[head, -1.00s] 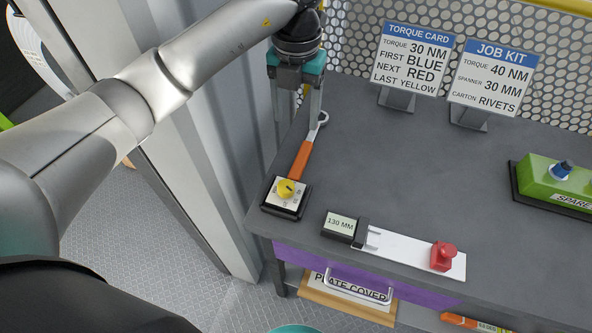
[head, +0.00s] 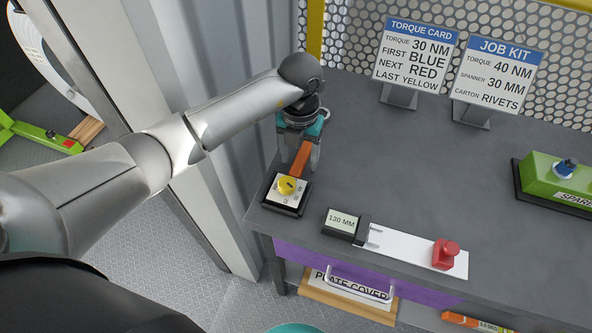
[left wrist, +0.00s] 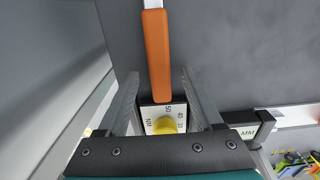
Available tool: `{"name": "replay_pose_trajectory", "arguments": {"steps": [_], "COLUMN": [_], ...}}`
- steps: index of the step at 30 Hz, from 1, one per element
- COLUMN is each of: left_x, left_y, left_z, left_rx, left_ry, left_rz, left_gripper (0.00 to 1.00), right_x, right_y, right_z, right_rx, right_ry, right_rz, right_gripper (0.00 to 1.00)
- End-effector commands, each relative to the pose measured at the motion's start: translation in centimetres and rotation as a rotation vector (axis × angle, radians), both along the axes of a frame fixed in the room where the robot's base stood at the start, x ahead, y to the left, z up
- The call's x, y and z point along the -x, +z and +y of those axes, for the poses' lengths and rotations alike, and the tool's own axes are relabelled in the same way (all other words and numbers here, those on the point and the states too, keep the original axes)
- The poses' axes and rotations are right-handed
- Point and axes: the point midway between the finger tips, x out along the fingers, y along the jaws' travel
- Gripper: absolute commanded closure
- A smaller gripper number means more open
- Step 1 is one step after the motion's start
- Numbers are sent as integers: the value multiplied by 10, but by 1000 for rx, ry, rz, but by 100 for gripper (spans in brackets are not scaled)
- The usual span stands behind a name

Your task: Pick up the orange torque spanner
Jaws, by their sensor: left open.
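The orange torque spanner (head: 301,160) lies on the grey workbench at its left end, its handle end close to a dial box with a yellow knob (head: 287,186). My left gripper (head: 299,166) is open and points down over the handle, with a finger showing on each side of it. The gripper hides the spanner's metal head in the head view. In the left wrist view the orange handle (left wrist: 157,55) runs up the middle between the finger lines, with some pale metal at the top edge. I cannot tell how far the fingertips are above the bench. My right gripper is out of view.
A 130 MM display (head: 341,224) with a white rail and red knob (head: 446,254) sits at the front edge. A torque card (head: 415,55) and a job kit card (head: 499,75) stand behind. A green box (head: 556,180) is at right. The bench middle is clear.

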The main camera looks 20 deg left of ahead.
Motion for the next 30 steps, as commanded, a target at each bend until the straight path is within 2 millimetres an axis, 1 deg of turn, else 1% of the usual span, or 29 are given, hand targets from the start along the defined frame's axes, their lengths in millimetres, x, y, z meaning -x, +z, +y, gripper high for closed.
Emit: {"name": "replay_pose_trajectory", "arguments": {"steps": [2, 8, 26, 30], "left_x": [0, 0, 0, 0], "left_y": [-3, -3, -3, -3], "left_z": [0, 0, 0, 0], "left_rx": [1, 1, 0, 0], "left_ry": [-1, -1, -1, -1], "left_rz": [-1, -1, -1, -1], "left_gripper": [32, 32, 100, 100], "right_x": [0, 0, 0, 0], "right_y": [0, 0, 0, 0], "right_z": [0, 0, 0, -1], "right_rx": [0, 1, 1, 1], "right_ry": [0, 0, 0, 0], "right_rz": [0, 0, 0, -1], "right_gripper": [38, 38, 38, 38]}}
